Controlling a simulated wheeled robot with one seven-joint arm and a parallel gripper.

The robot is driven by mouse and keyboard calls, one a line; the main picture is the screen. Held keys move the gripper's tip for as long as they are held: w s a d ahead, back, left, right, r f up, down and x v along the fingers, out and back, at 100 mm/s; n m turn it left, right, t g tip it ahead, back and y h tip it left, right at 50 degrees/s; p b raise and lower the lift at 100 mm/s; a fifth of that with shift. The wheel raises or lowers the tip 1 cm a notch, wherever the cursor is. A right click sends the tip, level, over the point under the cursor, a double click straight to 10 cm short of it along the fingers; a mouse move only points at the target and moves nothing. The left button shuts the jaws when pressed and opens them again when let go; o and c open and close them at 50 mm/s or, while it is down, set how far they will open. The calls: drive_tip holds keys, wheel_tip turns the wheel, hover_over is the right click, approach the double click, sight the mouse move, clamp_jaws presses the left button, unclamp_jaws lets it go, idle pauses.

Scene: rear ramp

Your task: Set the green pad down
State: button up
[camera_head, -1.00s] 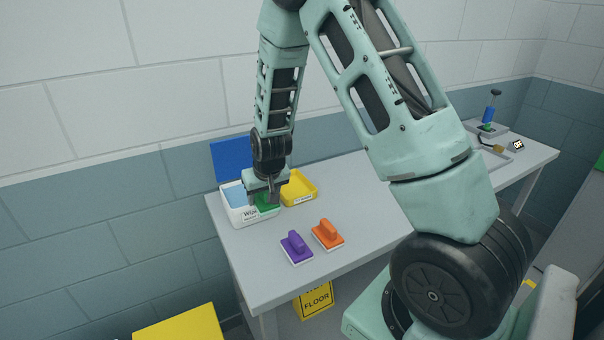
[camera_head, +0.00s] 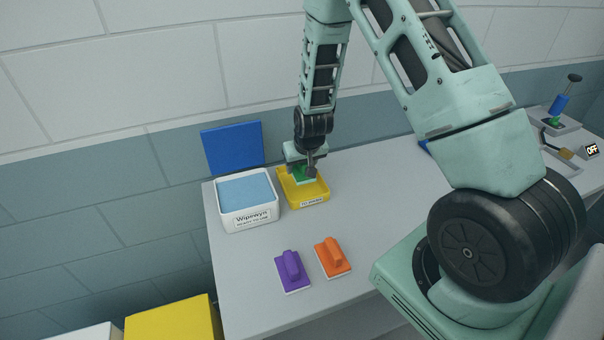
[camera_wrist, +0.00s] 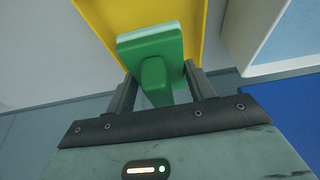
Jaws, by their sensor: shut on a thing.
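The green pad (camera_wrist: 150,45) is held by its handle between the fingers of my gripper (camera_wrist: 160,92) in the wrist view. In the head view the green pad (camera_head: 305,176) is over or in the yellow tray (camera_head: 312,200), and my gripper (camera_head: 311,163) is just above it. Whether the pad touches the tray floor I cannot tell. The yellow tray (camera_wrist: 90,12) lies behind the pad in the wrist view. The gripper partly hides the back of the tray.
A white wipes tub (camera_head: 250,218) with a blue inside and a raised blue lid (camera_head: 232,148) stands left of the tray. A purple pad (camera_head: 291,271) and an orange pad (camera_head: 332,258) lie in front on the grey table (camera_head: 375,205). The table right of the tray is clear.

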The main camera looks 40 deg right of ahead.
sight(301, 176)
drive_tip(key=shift+f+p, duration=0.65)
drive_tip(key=shift+f, duration=1.55)
drive_tip(key=shift+f, duration=0.1)
drive_tip(key=o, duration=1)
